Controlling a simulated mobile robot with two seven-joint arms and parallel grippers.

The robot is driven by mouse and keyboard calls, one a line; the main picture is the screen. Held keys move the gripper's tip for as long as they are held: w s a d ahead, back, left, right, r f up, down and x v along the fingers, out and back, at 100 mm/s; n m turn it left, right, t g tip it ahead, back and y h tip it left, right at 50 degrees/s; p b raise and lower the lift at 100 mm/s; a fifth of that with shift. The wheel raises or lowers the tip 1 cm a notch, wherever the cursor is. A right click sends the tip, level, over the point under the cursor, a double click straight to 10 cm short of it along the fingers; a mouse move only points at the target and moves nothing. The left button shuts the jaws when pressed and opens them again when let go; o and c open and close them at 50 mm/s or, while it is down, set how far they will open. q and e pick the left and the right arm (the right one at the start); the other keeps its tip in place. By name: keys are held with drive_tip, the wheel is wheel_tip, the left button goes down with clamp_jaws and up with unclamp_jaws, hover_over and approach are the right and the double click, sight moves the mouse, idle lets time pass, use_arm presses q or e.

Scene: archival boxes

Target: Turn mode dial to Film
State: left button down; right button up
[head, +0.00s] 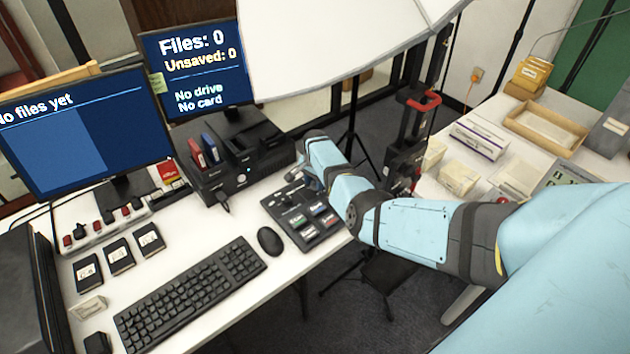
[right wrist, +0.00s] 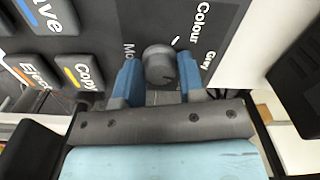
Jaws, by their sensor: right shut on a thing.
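The mode dial (right wrist: 160,65) is a round dark grey knob on a black control panel (right wrist: 108,35). My right gripper (right wrist: 158,72) is shut on the dial, with one blue finger on each side of it. The printed words "Colour" and "Grey" show to the right of the dial, and part of "Mo..." to its left. I cannot read a "Film" label. A short white mark lies by the dial's upper right edge. In the head view the panel (head: 283,211) sits on the desk, and my right gripper (head: 301,178) reaches its far end. My left gripper is not in view.
Several coloured keys, such as "Copy" (right wrist: 83,72), lie beside the dial. A mouse (head: 269,240) and keyboard (head: 190,294) are left of the panel. A black drive dock (head: 240,172) stands behind it. The left monitor (head: 80,130) reads "No files yet".

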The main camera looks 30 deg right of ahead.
drive_tip(key=m, duration=0.4)
drive_tip(key=shift+m, duration=2.3)
drive_tip(key=o, duration=0.9)
drive_tip(key=shift+r, duration=0.1)
drive_tip(key=shift+r, duration=0.25)
wheel_tip(320, 180, up, 13)
drive_tip(key=shift+r+p, duration=0.1)
drive_tip(key=shift+p, duration=0.45)
